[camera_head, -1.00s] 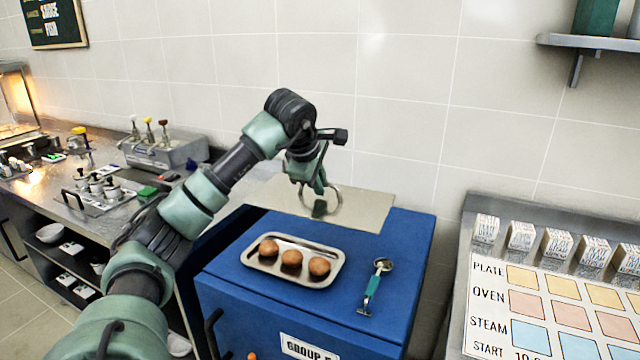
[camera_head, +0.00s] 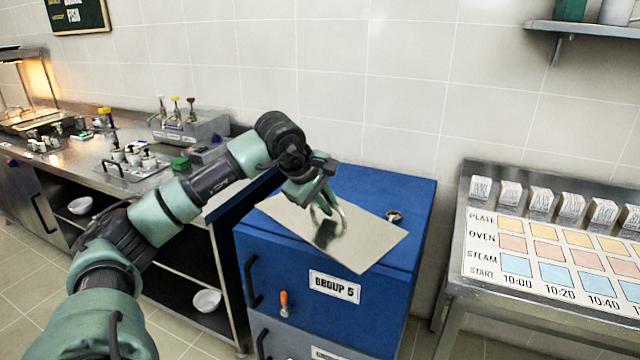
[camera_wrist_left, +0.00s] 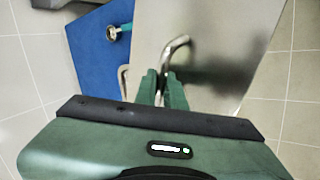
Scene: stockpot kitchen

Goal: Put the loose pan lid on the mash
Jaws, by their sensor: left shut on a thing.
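The pan lid (camera_head: 370,242) is a flat rectangular metal sheet with a loop handle. My left gripper (camera_head: 324,204) is shut on that handle and holds the lid tilted in the picture, over the blue cabinet (camera_head: 400,180). The lid's near corner reaches past the cabinet's front edge. In the left wrist view the fingers (camera_wrist_left: 164,88) pinch the handle (camera_wrist_left: 176,46) above the lid (camera_wrist_left: 215,25). The lid hides the tray of brown balls in the head view. I cannot make out any mash. My right gripper is not in view.
A scoop's round end (camera_head: 394,216) shows at the lid's right edge, on the cabinet top. A steel counter (camera_head: 140,180) with small pots and pump bottles stands left. A sloped panel (camera_head: 560,250) with labelled coloured squares stands right, apart from the cabinet.

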